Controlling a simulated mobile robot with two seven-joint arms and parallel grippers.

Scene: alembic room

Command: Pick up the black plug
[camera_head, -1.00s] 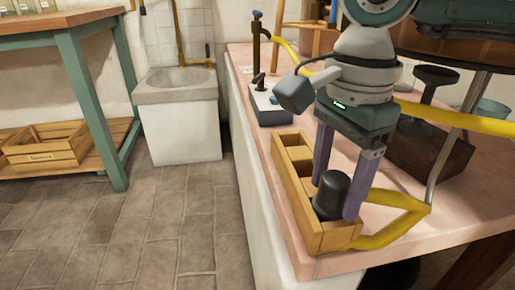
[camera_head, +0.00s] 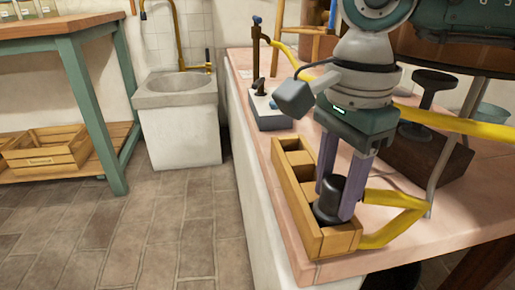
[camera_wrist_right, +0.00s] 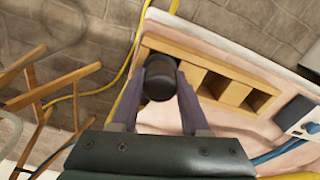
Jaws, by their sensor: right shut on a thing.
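The black plug (camera_head: 328,196) stands in the near compartment of a wooden box (camera_head: 331,243) on the pink countertop. My right gripper (camera_head: 336,203) points down with its two purple fingers shut on the plug, one on each side. In the right wrist view the plug's round black top (camera_wrist_right: 159,84) shows between the fingers (camera_wrist_right: 166,100). The plug's lower part is hidden by the box and the fingers. It looks upright, and I cannot tell whether it touches the box floor. My left gripper is not in view.
The box's other compartments (camera_head: 295,160) lie behind the plug. A yellow hose (camera_head: 405,225) runs close to the right of the gripper. A white device with a lever (camera_head: 266,110) and a dark wooden block with a black piece (camera_head: 425,155) stand farther back. The counter (camera_head: 262,140) ends at the left.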

